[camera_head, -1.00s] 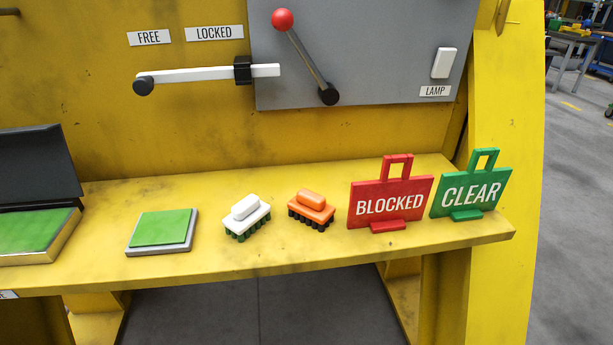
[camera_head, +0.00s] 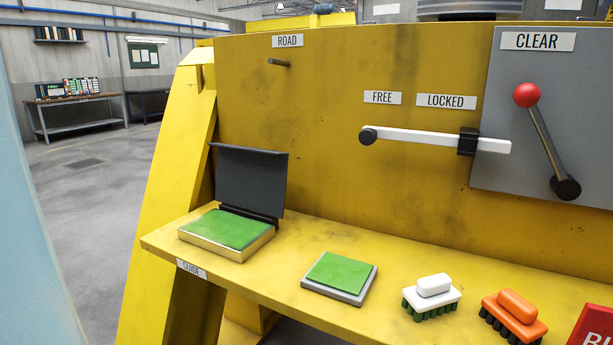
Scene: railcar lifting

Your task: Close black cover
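The black cover (camera_head: 250,181) stands raised, nearly upright, at the back of a yellow-sided box with a green top (camera_head: 228,228). The box sits at the left end of the yellow shelf, above the "GUIDE" label (camera_head: 191,270). The cover appears joined to the box along its rear edge, and the green surface is exposed. Neither of my grippers shows in the head view.
On the shelf to the right are a green pad on a grey base (camera_head: 341,277), a white brush (camera_head: 432,297), an orange brush (camera_head: 514,314) and part of a red sign (camera_head: 594,328). A white lever (camera_head: 425,139) and a red-knobbed lever (camera_head: 541,133) are on the panel behind.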

